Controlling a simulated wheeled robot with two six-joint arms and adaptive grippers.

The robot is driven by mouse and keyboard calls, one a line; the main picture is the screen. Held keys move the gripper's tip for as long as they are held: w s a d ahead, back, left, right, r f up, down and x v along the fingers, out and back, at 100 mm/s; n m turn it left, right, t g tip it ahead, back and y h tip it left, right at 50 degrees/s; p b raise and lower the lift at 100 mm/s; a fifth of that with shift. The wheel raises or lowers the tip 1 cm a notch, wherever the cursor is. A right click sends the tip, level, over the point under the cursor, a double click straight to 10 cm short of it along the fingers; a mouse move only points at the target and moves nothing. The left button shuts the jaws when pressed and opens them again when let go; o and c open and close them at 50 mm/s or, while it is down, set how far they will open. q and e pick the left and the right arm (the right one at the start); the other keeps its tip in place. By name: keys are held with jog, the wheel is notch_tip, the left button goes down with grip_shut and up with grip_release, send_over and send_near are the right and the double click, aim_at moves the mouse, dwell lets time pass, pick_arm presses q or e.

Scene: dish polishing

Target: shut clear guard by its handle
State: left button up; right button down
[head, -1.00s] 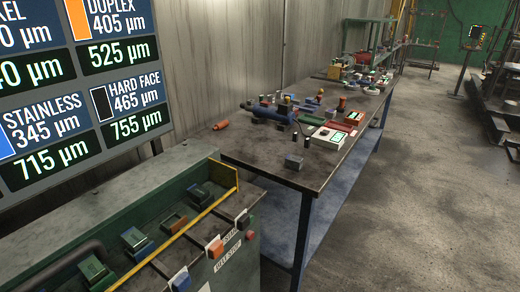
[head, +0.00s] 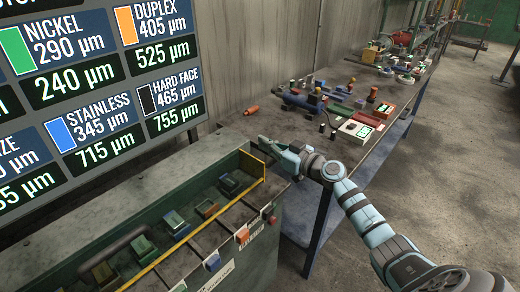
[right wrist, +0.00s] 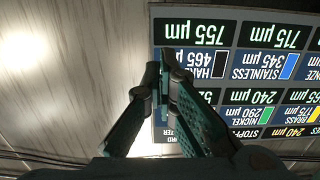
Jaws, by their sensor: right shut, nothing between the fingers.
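The green polishing machine (head: 272,262) stands at the lower left in the head view. Its long trough has a yellow rail (head: 205,228) along the front. A dark rounded bar (head: 112,243) crosses the trough's left part; it may be the guard's handle, but I cannot tell. No clear panel can be made out. My right gripper (head: 266,142) is shut and empty above the machine's far right corner, apart from the dark bar. Its closed fingers also show in the right wrist view (right wrist: 164,75), pointing towards the wall. My left gripper is not in view.
Small blocks, one of them green (head: 175,221), sit in the trough. Colored tabs, one orange (head: 242,236), line its front. A wall board (head: 95,85) with µm values hangs behind. A cluttered workbench (head: 330,158) adjoins on the right. The floor (head: 450,150) further right is clear.

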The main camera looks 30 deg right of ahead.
jog(key=w+f+b, duration=0.1)
jog(key=w+a+f+b, duration=0.1)
jog(key=w+f, duration=0.1)
jog(key=shift+w+a+f+b, duration=0.1)
jog(key=shift+w+a+b, duration=0.1)
jog(key=shift+b, duration=0.2)
jog(key=shift+s+d+f, duration=0.25)
jog(key=shift+s+f, duration=0.15)
jog(key=shift+f, duration=0.05)
jog(key=shift+a, duration=0.1)
